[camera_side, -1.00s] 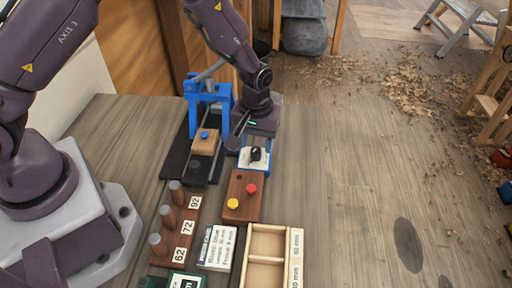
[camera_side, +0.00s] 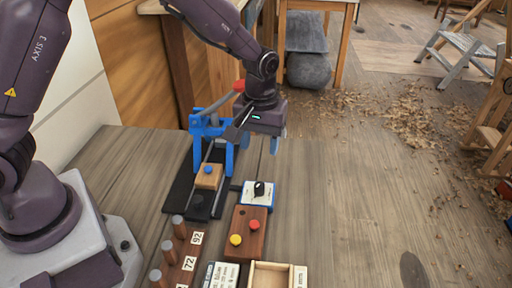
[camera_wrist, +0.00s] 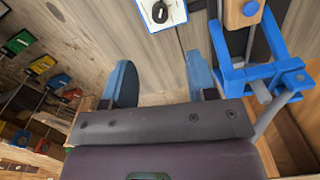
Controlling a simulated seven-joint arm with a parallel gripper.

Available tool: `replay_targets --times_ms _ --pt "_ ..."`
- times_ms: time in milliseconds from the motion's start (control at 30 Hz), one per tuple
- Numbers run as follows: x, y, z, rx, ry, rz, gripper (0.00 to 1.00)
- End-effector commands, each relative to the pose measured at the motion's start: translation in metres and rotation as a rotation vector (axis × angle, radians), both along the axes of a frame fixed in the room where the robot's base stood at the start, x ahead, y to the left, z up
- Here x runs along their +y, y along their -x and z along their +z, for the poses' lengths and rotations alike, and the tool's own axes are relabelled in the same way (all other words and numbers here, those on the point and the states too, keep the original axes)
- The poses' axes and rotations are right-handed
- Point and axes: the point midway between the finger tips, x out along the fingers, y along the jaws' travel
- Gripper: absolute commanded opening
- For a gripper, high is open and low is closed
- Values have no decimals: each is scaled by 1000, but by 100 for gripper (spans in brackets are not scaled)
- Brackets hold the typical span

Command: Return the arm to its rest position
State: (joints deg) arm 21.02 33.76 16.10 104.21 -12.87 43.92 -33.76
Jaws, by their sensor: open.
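My gripper (camera_side: 252,152) is open and empty. It hangs above the bench beyond the white panel with a black knob (camera_side: 258,195), and its two blue fingers are spread apart. The wrist view shows the fingers (camera_wrist: 160,78) with only bench boards between them. The knob panel (camera_wrist: 162,13) shows there at the top, apart from the fingers. The blue clamp frame (camera_side: 199,127) stands close to the left of the gripper, and its lever ends in a red knob (camera_side: 239,86). In the wrist view the frame (camera_wrist: 262,75) is right of the fingers.
A wooden block with a blue button (camera_side: 208,178) sits on the black base (camera_side: 177,192). A brown board (camera_side: 247,240) carries red and yellow buttons. Labelled pegs (camera_side: 180,228) and a wooden tray (camera_side: 252,277) stand nearer. The bench right of these is clear.

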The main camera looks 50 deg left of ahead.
Motion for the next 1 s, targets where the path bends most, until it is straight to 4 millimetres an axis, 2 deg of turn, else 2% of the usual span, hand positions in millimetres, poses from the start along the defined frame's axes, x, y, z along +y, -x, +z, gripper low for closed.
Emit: replay_targets --times_ms 67,100,167,467,700,900,1000 --pt "2 4 -2 16 -5 -54 53" --pt "3 14 -7 46 -11 -99 53" --pt "2 30 0 69 -3 -182 53" --pt "13 86 72 -3 49 -442 53" --pt "31 145 133 -161 21 -616 53" --pt "47 188 164 -311 -65 -669 53" --pt "52 201 176 -380 -106 -653 53"
